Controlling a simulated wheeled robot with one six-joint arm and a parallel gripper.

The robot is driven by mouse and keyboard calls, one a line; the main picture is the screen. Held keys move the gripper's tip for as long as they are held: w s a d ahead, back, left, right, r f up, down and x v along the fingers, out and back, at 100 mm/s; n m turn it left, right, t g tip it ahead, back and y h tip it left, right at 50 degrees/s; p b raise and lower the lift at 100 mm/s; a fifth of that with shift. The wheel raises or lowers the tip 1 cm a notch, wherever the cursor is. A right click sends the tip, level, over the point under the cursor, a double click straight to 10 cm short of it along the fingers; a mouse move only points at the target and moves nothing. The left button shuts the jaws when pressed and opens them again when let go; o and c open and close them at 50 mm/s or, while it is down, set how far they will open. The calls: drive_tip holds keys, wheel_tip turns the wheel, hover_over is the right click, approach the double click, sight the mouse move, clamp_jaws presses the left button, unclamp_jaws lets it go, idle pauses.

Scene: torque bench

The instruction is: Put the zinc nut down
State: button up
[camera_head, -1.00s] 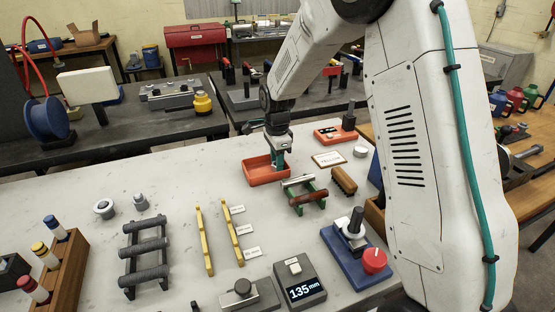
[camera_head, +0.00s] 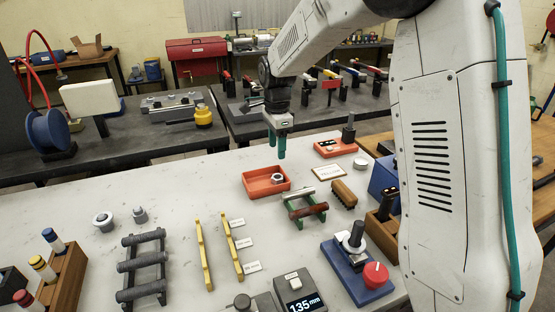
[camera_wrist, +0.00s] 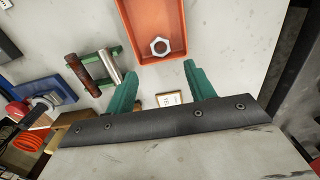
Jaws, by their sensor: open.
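The zinc nut (camera_head: 278,179) lies in the orange tray (camera_head: 256,189), near its right side. In the wrist view the nut (camera_wrist: 160,46) lies flat on the floor of the tray (camera_wrist: 137,20), close to one end wall. My gripper (camera_head: 277,152) is above and just behind the tray, apart from the nut. In the wrist view its two green fingers (camera_wrist: 159,88) are spread wide with nothing between them.
A small framed card (camera_head: 328,172) and an orange stand (camera_head: 338,148) are at the back right. Bare tabletop lies left of the tray.

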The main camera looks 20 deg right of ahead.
drive_tip(key=s+r+n, duration=0.5)
drive_tip(key=s+r, duration=0.1)
drive_tip(key=s, duration=0.4)
drive_tip(key=s+r+n, duration=0.4)
drive_tip(key=s+r, duration=0.2)
drive_tip(key=s, duration=0.4)
drive_tip(key=s+d+f+n+t, duration=0.1)
drive_tip(key=s+n, duration=0.8)
drive_tip(key=s, duration=0.9)
drive_tip(key=shift+f, duration=0.85)
